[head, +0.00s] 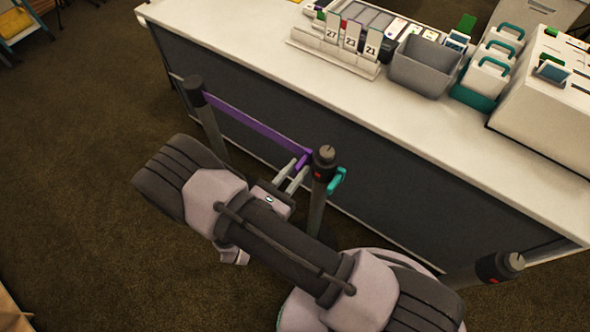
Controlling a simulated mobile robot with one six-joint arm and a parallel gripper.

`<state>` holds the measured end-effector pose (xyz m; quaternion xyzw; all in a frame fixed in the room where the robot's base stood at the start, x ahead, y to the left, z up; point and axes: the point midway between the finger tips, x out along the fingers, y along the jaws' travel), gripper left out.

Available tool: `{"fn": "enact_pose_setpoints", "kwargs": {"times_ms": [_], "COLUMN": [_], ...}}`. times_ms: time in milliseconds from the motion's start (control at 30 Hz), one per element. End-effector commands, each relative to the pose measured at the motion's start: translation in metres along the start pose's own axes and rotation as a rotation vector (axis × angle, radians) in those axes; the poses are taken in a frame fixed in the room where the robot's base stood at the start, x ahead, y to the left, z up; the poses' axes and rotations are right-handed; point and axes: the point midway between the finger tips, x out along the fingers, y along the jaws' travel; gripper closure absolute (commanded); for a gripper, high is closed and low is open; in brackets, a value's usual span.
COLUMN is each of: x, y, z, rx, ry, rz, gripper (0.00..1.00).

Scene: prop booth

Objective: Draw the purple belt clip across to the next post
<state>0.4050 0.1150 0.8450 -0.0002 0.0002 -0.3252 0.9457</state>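The purple belt (250,123) runs taut from the left post (205,120) to the middle post (318,195). Its purple clip end (304,159) is at the upper side of the middle post, touching it or very close. My gripper (301,167) is at this end, just left of the middle post. Its two pale fingers show apart, with their tips beside the purple end. I cannot tell whether they grip the clip or only straddle it, nor whether the clip is seated in the post.
A teal clip (337,181) sticks out of the middle post's right side. Another post (499,266) stands at the lower right. A long counter (270,60) with number cards (352,36), a grey bin (424,66) and white boxes runs behind the posts. Open carpet lies at left.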

Motion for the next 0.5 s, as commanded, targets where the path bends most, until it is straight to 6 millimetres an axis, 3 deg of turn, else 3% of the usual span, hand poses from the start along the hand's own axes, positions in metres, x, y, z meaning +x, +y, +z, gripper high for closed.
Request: {"fn": "enact_pose_setpoints", "kwargs": {"times_ms": [267, 500], "x": [-0.009, -0.066], "y": [0.001, 0.002], "z": [0.001, 0.002], "rx": [0.0, 0.001], "ry": [0.0, 0.0], "rz": [0.004, 0.007], "gripper": [0.76, 0.76]}}
